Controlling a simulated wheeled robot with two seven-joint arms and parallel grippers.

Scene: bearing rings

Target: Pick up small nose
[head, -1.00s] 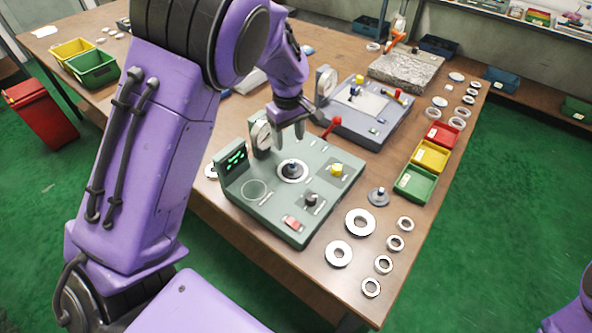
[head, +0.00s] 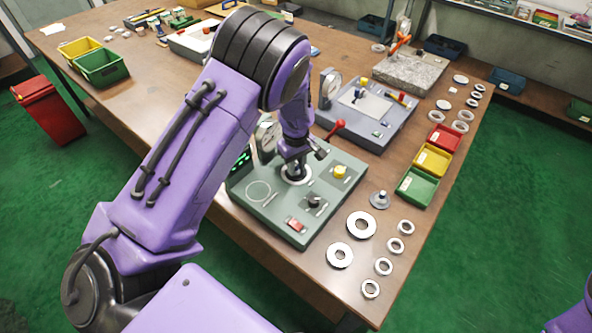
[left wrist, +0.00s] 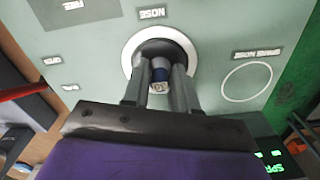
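My left gripper (head: 293,168) is down over this seat and mostly hides the nose in the head view. In the left wrist view my left gripper (left wrist: 160,88) has one finger on each side of the nose and looks open, with slight gaps. A grey flanged piece with a knob (head: 379,199) stands on the table. My right gripper is out of view.
The marked SPARE NOSE circle (left wrist: 247,82) on the panel is empty. Several rings and the green bin (head: 417,188) lie to the right.

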